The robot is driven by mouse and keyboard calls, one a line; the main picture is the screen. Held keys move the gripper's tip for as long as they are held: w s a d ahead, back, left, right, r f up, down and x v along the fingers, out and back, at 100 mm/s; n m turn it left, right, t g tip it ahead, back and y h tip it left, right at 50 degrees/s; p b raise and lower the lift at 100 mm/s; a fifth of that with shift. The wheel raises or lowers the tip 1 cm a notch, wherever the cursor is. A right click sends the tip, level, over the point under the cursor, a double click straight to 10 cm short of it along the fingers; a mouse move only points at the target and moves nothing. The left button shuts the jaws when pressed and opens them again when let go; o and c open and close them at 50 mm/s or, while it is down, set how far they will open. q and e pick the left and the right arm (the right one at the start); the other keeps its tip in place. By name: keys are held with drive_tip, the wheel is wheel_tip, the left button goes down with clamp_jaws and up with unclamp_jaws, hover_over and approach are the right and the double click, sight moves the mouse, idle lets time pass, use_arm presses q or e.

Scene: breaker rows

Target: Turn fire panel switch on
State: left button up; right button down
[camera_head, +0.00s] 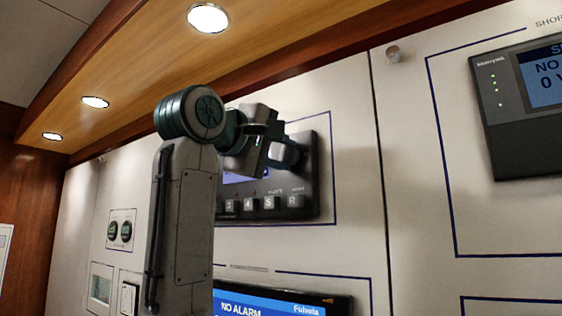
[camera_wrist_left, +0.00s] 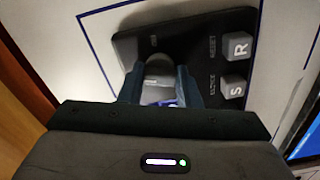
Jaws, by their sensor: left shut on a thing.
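The fire panel (camera_head: 312,185) is a black box on the white wall, partly hidden behind my left arm in the head view. It also shows in the left wrist view (camera_wrist_left: 205,45), with grey lettered buttons (camera_wrist_left: 236,67) beside the switch. The switch is a grey rounded knob (camera_wrist_left: 160,67) on the panel face; it shows in the head view (camera_head: 288,153) too. My left gripper (camera_wrist_left: 160,86) is shut on the knob, with one finger on each side. It also shows in the head view (camera_head: 275,148). My right gripper is not in view.
A grey device with a blue screen (camera_head: 542,78) is on the wall at the right. A blue display reading NO ALARM (camera_head: 270,306) is below the panel. A wooden soffit with lamps (camera_head: 208,18) hangs above.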

use_arm(q)
drive_tip(key=m+b, duration=0.1)
drive_tip(key=m, duration=0.1)
drive_tip(key=m+b, duration=0.1)
drive_tip(key=shift+f+m, duration=0.2)
drive_tip(key=shift+m, duration=0.2)
drive_tip(key=m+b, duration=0.2)
drive_tip(key=m, duration=0.2)
drive_tip(key=shift+b, duration=0.35)
drive_tip(key=m+b, duration=0.1)
drive_tip(key=m, duration=0.3)
drive_tip(key=shift+r+m, duration=0.1)
drive_tip(key=shift+m, duration=0.2)
drive_tip(key=shift+m+b, duration=0.5)
drive_tip(key=shift+m, duration=0.4)
drive_tip(key=shift+r+m, duration=0.1)
drive_tip(key=shift+m, duration=0.2)
drive_tip(key=o, duration=1)
drive_tip(key=shift+c, duration=0.2)
